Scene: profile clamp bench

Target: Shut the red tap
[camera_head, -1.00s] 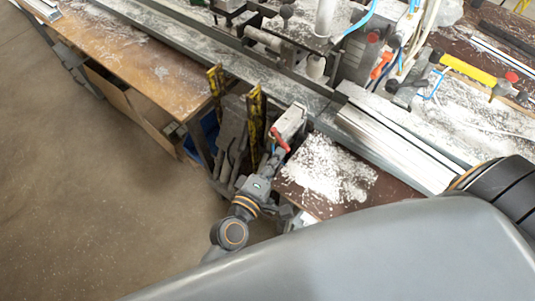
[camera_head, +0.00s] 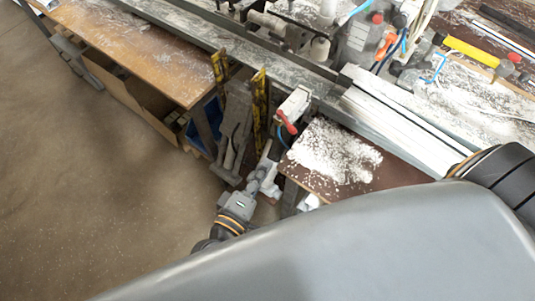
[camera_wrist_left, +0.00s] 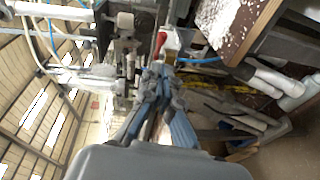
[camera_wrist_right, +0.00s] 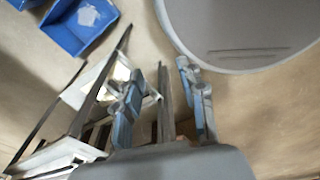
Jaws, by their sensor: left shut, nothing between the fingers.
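The red tap (camera_head: 287,122) is a small red lever on the side of a pale grey block (camera_head: 294,103) at the bench's near edge. It also shows in the left wrist view (camera_wrist_left: 160,42), just beyond the fingertips. My left gripper (camera_head: 270,153) is shut and empty, just below the tap in the head view; I see a small gap between them. In the left wrist view its blue-grey fingers (camera_wrist_left: 157,78) are together. My right gripper (camera_wrist_right: 157,78) shows only in its wrist view, fingers apart with nothing between them, away from the tap.
A blue hose runs beside the tap. Yellow-and-black striped posts (camera_head: 259,97) stand left of it. A brown board (camera_head: 325,165) with white shavings lies to the right. A metal rail (camera_head: 245,53) crosses the bench. Blue bins (camera_wrist_right: 80,24) show in the right wrist view. Floor at left is clear.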

